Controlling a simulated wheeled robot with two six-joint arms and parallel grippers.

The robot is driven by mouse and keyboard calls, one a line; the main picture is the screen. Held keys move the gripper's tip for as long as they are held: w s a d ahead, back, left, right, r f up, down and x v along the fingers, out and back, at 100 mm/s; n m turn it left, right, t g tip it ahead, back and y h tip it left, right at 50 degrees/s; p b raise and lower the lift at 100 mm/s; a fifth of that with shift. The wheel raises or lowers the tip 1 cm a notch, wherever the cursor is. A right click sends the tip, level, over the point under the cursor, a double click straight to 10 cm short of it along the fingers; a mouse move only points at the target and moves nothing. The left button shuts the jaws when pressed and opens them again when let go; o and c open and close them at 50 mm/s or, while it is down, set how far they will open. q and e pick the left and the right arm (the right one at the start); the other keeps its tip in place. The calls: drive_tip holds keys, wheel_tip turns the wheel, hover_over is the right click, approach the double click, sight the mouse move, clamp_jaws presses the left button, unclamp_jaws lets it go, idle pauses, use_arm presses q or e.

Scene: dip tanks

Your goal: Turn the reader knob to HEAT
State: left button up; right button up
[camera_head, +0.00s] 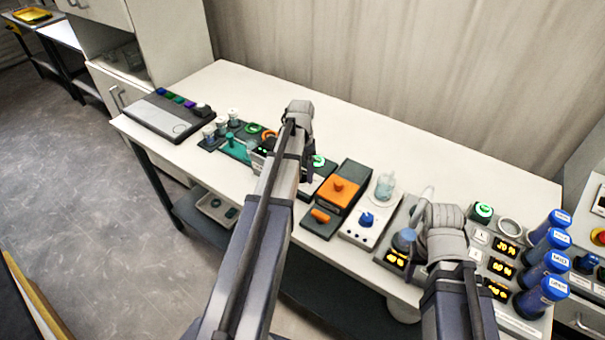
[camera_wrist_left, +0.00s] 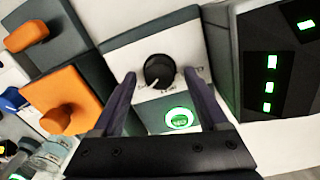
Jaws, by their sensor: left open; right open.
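The reader's round black knob (camera_wrist_left: 158,72) shows in the left wrist view on a pale panel (camera_wrist_left: 128,52), with a white pointer toward the lower left. Small print beside it is too blurred to read. A green-lit button (camera_wrist_left: 179,118) is below the knob, and it also shows in the head view (camera_head: 318,160). My left gripper (camera_wrist_left: 160,76) is open, its fingers on either side of the knob; I cannot tell if they touch it. In the head view my left gripper (camera_head: 306,168) is partly hidden by its arm, which covers the knob. My right gripper is hidden behind its own arm.
An orange-topped box (camera_head: 341,186) and a white device with a blue knob (camera_head: 366,219) stand right of the reader. A black panel with green lights (camera_wrist_left: 281,65) is close to the left gripper. Blue-capped bottles (camera_head: 541,291) stand at the bench's right end.

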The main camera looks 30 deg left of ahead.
use_arm(q)
clamp_jaws()
idle(0.5)
drive_tip(key=n, duration=0.6)
drive_tip(key=shift+a, duration=0.1)
drive_tip(key=n, duration=0.5)
idle(0.4)
drive_tip(key=shift+n, duration=0.5)
